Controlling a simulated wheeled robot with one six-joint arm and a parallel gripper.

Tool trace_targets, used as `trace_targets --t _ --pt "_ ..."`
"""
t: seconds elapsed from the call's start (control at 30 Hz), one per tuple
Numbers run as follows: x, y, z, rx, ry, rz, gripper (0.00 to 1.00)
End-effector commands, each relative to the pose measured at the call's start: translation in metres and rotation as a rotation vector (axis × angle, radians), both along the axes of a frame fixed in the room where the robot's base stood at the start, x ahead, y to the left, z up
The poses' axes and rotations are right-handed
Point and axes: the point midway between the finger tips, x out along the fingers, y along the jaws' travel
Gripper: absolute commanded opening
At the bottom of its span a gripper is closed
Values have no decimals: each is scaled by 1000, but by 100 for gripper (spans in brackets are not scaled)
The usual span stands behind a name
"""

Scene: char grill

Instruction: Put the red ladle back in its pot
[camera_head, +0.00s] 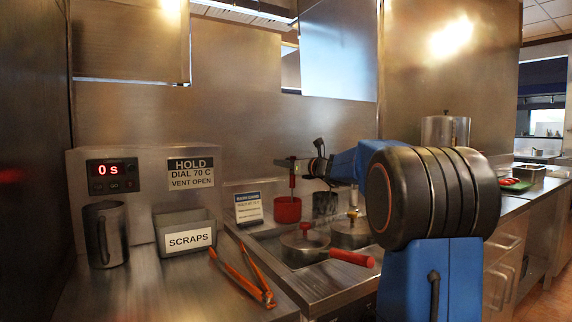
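The red ladle (292,182) is upright, its red upper end at the fingers of my gripper (294,166). Its lower part runs down to the mouth of a small red pot (288,212), and its bowl end is hidden there. The gripper appears shut on the ladle's top, though the fingers are small in this view. I cannot tell whether the ladle touches the pot's floor. My blue arm reaches in from the right.
A dark pot (325,204) stands right of the red pot. In front are lidded pans with a red knob (307,227) and a brass knob (352,213), and a red handle (351,258). Orange tongs (243,273), a scraps bin (187,238) and a grey mug (106,236) are left.

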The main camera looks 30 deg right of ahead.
Motion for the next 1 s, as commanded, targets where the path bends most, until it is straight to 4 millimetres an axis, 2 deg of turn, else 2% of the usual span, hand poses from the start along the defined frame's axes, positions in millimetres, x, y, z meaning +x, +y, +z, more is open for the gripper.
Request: trace_targets --t 0.17,0.6,0.8,1.0 --pt "-15 -3 3 -2 -1 -2 36" --pt "-94 -20 1 -1 -1 -2 36" --pt "-113 -24 0 0 -1 -1 36" --pt "-118 -25 0 0 0 0 36"
